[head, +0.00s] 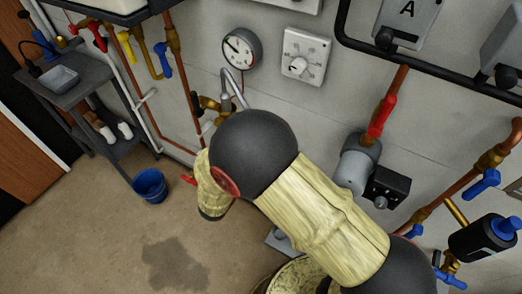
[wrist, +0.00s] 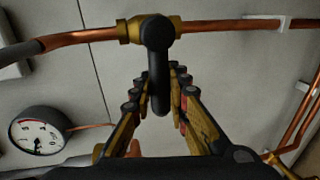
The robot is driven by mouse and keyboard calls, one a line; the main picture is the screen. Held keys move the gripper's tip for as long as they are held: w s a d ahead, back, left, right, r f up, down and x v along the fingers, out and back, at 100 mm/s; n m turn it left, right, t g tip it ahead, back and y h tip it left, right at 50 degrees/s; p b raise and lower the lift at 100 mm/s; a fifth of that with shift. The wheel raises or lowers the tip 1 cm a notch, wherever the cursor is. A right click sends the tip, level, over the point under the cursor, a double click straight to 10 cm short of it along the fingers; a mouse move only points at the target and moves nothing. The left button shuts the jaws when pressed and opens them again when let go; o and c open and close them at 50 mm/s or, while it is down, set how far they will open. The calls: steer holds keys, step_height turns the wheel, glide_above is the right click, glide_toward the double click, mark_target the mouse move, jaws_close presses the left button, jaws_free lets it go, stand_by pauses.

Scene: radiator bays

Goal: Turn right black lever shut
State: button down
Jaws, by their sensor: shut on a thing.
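A black lever (wrist: 158,75) sits on a brass valve body (wrist: 129,31) in the wrist view. The valve is on a copper pipe that runs across the top of the picture. The lever points down the picture, crosswise to the pipe. My gripper (wrist: 161,84) has its two fingers on either side of the lever's lower part and is shut on it. In the head view my own arm hides the gripper and this lever. I cannot tell from these frames whether a second black lever is nearby.
A round gauge (wrist: 37,134) is left of my gripper in the wrist view. In the head view, a red lever (head: 382,116), a grey pump (head: 355,166) and blue levers stand right of my arm. A blue bucket (head: 150,186) is on the floor at left.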

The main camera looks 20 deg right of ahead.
steer(key=c, duration=1.7)
jaws_free()
steer(key=v, duration=1.2)
steer(key=shift+r, duration=0.1)
